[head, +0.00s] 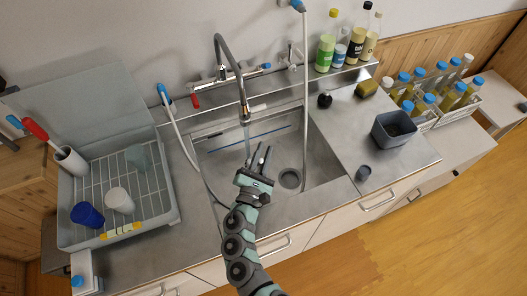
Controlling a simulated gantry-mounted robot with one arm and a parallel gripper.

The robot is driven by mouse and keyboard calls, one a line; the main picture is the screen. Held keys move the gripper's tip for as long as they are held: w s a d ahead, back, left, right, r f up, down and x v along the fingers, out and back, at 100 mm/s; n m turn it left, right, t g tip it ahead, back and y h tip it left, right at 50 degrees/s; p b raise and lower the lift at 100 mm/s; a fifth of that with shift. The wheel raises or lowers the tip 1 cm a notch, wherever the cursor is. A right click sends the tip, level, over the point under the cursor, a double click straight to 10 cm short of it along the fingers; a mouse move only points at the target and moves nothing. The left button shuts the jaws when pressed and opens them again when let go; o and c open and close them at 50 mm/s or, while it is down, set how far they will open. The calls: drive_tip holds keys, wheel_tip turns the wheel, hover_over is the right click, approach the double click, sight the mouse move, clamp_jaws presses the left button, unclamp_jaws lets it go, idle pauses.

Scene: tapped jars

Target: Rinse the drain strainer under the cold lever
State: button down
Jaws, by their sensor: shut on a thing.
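My gripper (262,158) is over the left-middle part of the sink, below the faucet spout (246,115). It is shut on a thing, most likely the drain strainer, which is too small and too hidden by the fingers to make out. A thin pale line like a water stream (247,140) drops from the spout close beside the fingers. The round drain (290,179) shows at the sink bottom, right of my gripper. A red lever end (196,101) is left of the faucet, and a blue lever end (267,66) is to its right.
A dish rack (173,213) with cups stands at left. A hose (305,90) hangs at the sink's right side. Bottles stand behind.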

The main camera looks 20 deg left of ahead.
drive_tip(key=s+d+r+p, duration=0.3)
drive_tip(key=s+r, duration=0.1)
drive_tip(key=shift+p, duration=0.35)
idle(0.6)
drive_tip(key=s+d+r+p, duration=0.2)
drive_tip(key=s+d+r, duration=0.2)
drive_tip(key=d+r, duration=0.5)
drive_tip(key=d, duration=0.3)
drive_tip(key=shift+s+d+r+h, duration=0.2)
drive_tip(key=shift+r+h, duration=0.1)
drive_tip(key=shift+r, duration=0.1)
drive_tip(key=shift+p, duration=0.65)
